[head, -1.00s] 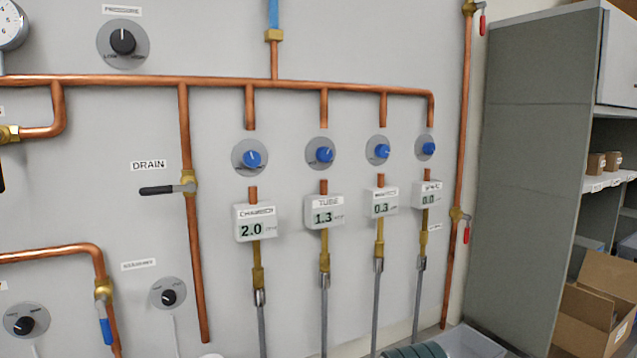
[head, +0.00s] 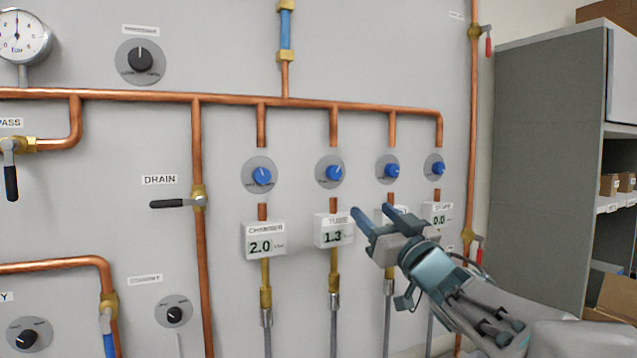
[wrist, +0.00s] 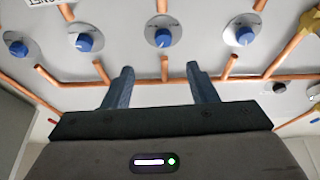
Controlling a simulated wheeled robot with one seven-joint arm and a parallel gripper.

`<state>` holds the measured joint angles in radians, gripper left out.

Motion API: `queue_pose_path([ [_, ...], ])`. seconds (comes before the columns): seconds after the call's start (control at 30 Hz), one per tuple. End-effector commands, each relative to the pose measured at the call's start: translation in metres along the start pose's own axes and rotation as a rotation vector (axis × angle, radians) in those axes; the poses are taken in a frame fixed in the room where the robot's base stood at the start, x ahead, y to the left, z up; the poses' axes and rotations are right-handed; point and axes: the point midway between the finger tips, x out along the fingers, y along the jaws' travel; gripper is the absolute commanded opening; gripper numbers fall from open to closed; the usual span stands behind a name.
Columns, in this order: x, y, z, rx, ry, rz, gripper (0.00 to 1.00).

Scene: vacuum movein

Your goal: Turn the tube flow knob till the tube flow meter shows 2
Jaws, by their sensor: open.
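The tube flow knob (head: 333,173) is a blue knob on a round grey plate, second from the left in a row of several. Below it, the white tube flow meter (head: 333,231) reads 1.3. My gripper (head: 370,210) is open and empty, out in front of the panel, to the right of and below the tube knob in the head view. In the wrist view my fingers (wrist: 160,75) stand apart, with a blue knob (wrist: 162,38), seemingly the tube knob, beyond the gap between them. The fingers do not touch it.
The chamber knob (head: 262,176) and chamber meter (head: 264,241), reading 2.0, are left of the tube ones. The third knob (head: 388,170) is to the right; my gripper partly covers its meter. The spare meter (head: 438,215) reads 0.0. A copper manifold (head: 230,100) runs above the knobs.

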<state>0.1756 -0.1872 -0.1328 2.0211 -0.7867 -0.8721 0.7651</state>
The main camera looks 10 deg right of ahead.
Motion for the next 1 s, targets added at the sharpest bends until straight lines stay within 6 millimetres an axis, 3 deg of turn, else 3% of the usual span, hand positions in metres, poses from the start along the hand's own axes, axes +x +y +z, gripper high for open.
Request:
queue_pose_path([
  [0.27,0.023,-0.003,-0.006,0.001,0.018,-0.027,0.52],
  [0.7,0.111,-0.005,-0.007,0.002,0.016,-0.025,0.52],
  [1.0,0.138,-0.005,-0.007,0.001,0.017,-0.023,0.52],
])
